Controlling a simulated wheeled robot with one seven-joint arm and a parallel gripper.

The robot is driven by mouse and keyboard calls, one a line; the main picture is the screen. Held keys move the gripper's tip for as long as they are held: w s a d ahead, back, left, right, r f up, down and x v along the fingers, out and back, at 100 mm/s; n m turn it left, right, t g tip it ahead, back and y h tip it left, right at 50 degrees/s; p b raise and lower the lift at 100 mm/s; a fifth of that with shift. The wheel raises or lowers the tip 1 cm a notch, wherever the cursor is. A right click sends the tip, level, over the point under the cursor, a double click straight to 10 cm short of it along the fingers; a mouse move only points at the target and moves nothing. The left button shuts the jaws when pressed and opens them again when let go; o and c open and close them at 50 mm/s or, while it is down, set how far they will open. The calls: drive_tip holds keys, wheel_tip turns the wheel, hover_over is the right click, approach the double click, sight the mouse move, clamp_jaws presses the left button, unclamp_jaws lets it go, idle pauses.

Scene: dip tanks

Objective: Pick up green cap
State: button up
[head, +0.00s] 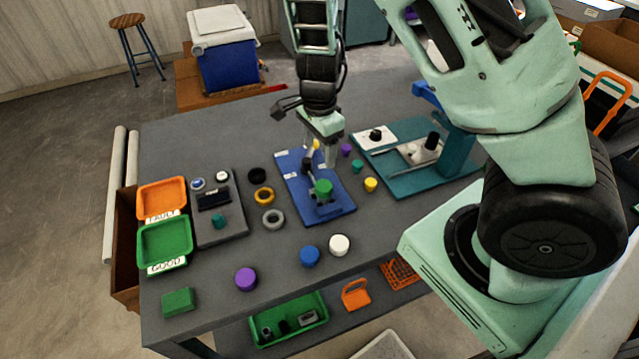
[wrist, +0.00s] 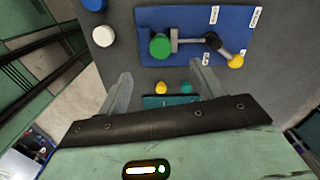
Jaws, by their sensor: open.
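The green cap (head: 323,187) sits on the near end of a small grey fixture on the blue mat (head: 337,212). In the wrist view the green cap (wrist: 160,46) shows whole, beyond the fingertips and roughly centred between them. My gripper (head: 330,158) is open and empty over the right side of the mat. Its two fingers (wrist: 163,80) are spread in the wrist view and do not touch the cap.
Purple, teal and yellow caps (head: 370,184) stand right of the mat, before a teal press (head: 410,185). Blue (head: 310,256) and white (head: 339,244) caps stand in front. Rings (head: 273,219) and a grey scale (head: 230,232) are left.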

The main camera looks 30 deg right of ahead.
hover_over(323, 186)
drive_tip(key=a, duration=0.1)
wheel_tip(323, 186, down, 8)
drive_tip(key=shift+w+f, duration=0.1)
drive_tip(key=f, duration=0.2)
drive_tip(key=d+f, duration=0.1)
drive_tip(key=f, duration=0.1)
drive_tip(key=shift+a+f, duration=0.1)
drive_tip(key=shift+f, duration=0.5)
drive_tip(key=c, duration=1)
